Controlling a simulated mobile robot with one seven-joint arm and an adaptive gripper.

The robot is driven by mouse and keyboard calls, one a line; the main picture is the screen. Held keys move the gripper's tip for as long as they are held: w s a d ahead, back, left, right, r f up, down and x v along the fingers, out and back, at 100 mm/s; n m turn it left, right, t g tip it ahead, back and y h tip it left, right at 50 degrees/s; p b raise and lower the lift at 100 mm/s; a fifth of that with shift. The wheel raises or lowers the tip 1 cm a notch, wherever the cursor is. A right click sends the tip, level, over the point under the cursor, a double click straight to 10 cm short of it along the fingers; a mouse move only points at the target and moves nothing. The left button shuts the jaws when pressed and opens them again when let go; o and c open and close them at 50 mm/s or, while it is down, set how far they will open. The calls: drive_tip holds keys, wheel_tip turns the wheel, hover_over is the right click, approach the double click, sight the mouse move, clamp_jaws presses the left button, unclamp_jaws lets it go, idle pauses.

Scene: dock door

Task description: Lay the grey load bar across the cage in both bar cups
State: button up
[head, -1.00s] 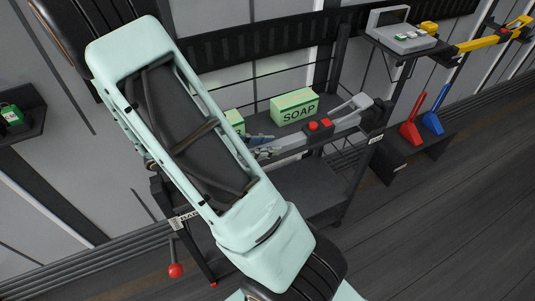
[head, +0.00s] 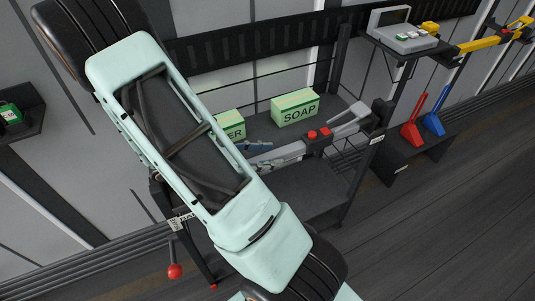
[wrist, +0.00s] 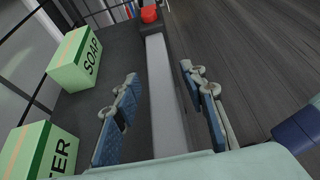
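The grey load bar (head: 282,156) runs along the near side of the dark cage (head: 318,185), with a red-and-black fitting (head: 318,138) and a grey forked lever. Its right end reaches towards a black block, perhaps a bar cup (head: 382,110), at the right post; whether it is seated I cannot tell. My arm hides the bar's left end and any left cup. In the wrist view the bar (wrist: 165,95) lies between the two blue-padded fingers of my gripper (wrist: 162,112), with gaps on both sides. The gripper is open. In the head view only part of it shows.
A green SOAP box (head: 295,108) and a second green box (head: 231,126) stand on the cage's shelf behind the bar. A red ball (head: 175,271) hangs at the left post. A scale-like device (head: 402,37) sits on a right-hand shelf.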

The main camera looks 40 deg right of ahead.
drive_tip(key=shift+a+r+p, duration=0.1)
drive_tip(key=shift+r+p, duration=0.2)
drive_tip(key=shift+r, duration=0.1)
drive_tip(key=v, duration=1.1)
drive_tip(key=shift+w+a+p, duration=0.15)
drive_tip(key=shift+a+p, duration=0.15)
drive_tip(key=shift+a, duration=0.1)
drive_tip(key=shift+d, duration=0.1)
